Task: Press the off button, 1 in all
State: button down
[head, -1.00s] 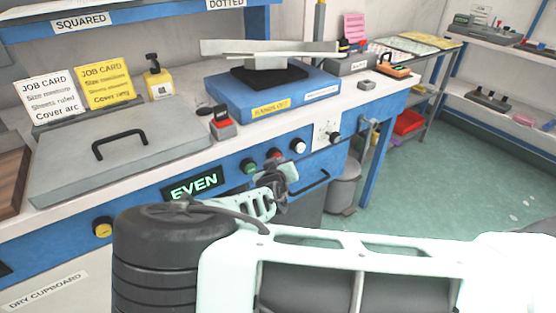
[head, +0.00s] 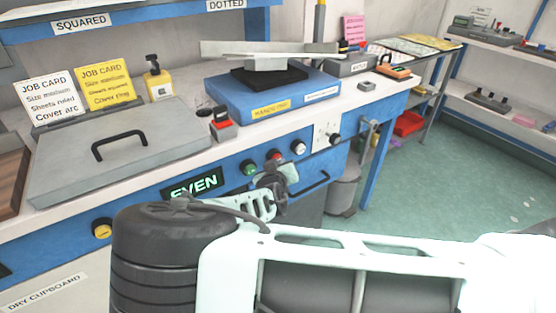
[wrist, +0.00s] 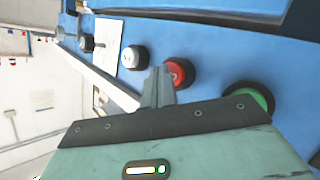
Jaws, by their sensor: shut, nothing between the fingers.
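On the blue bench front sits a row of round buttons: a green button (head: 249,168), a red button (head: 275,155) and a white button (head: 299,147). No "off" lettering is readable; the red one carries a pale mark on its face. My gripper (head: 277,177) is just below and in front of the red button. In the wrist view my shut, empty gripper (wrist: 160,82) has its fingertips right beside the red button (wrist: 178,72), on its left. The green button (wrist: 250,100) is to the right and the white button (wrist: 134,57) to the left. Contact with the red button cannot be told.
A black knob (head: 334,139) is right of the white button. A lit "EVEN" display (head: 194,184) is left of the green one. A drawer handle (head: 312,182) sits below. A blue machine (head: 270,100) and a grey lid (head: 120,150) stand on the bench above.

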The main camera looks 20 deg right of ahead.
jog(key=shift+s+d, duration=0.15)
jog(key=shift+s, duration=0.5)
jog(key=s, duration=0.1)
jog(key=s+d+p, duration=0.1)
jog(key=s, duration=0.1)
jog(key=s+p, duration=0.1)
jog(key=shift+s+d, duration=0.3)
jog(key=shift+s, duration=0.05)
dwell(0.5)
